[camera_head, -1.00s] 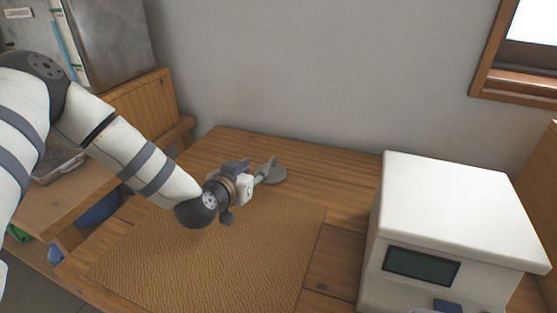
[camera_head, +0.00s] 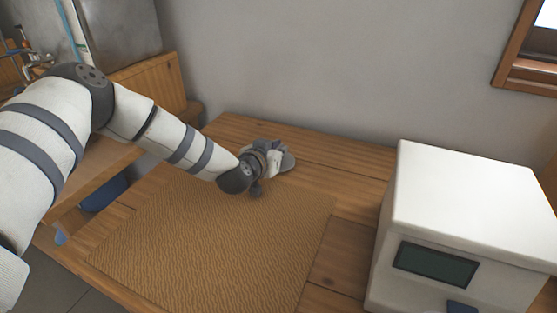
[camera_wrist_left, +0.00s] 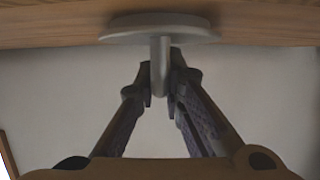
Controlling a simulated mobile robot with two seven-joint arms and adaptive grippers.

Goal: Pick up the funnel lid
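The funnel lid (camera_head: 288,163) is a grey disc with a thin stem handle. It appears to lie on the wooden table near the wall, partly hidden by my left gripper (camera_head: 274,158) in the head view. In the left wrist view, the disc of the lid (camera_wrist_left: 160,30) is at the top and its stem points down between the fingers. My left gripper (camera_wrist_left: 160,78) has its two fingertips close against both sides of the stem, so it looks shut on it. My right gripper is in neither view.
A woven mat (camera_head: 215,240) covers the front of the table (camera_head: 350,180). A white box with a dark screen (camera_head: 435,264) stands at the right. A grey wall (camera_head: 320,70) rises behind the table. The mat is clear.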

